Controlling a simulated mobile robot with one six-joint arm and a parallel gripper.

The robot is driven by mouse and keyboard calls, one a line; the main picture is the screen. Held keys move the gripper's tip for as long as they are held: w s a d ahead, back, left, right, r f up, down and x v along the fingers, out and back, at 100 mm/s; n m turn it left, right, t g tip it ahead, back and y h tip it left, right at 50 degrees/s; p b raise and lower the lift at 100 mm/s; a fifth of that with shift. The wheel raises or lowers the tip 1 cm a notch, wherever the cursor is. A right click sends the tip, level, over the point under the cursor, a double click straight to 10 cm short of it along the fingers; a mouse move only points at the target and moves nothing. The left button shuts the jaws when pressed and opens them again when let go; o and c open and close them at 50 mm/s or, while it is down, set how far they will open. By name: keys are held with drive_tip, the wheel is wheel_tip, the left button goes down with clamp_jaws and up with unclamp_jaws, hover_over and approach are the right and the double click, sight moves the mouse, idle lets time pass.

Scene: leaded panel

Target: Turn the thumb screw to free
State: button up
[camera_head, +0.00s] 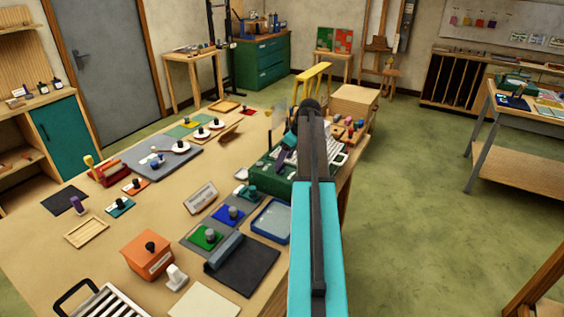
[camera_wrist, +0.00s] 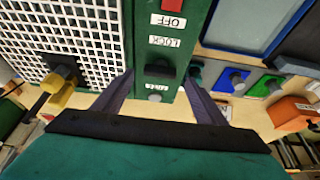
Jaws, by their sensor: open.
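A dark knob (camera_wrist: 160,71), which looks like the thumb screw, sits on the green box (camera_wrist: 144,15) in the wrist view. A LOCK label (camera_wrist: 165,41) lies above it in the picture and a small, hard-to-read label just below it. A grey round end (camera_wrist: 155,97) shows below that. My gripper (camera_wrist: 160,79) is open, with one finger on each side of the knob; I cannot tell whether they touch the box. In the head view the green box (camera_head: 262,182) is partly hidden by my arm, and the knob cannot be made out.
A white grid (camera_wrist: 70,40) and a yellow knob (camera_wrist: 56,100) are left of the box in the wrist view. A blue-rimmed tray (camera_head: 271,220), a green-based knob (camera_head: 207,237) and an orange box (camera_head: 147,254) stand nearby on the bench. Open floor lies right of the bench.

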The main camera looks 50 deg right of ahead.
drive_tip(key=shift+p+x, duration=0.45)
drive_tip(key=shift+x, duration=1.05)
drive_tip(key=c, duration=0.8)
drive_tip(key=shift+a, duration=0.15)
drive_tip(key=shift+c, duration=1.3)
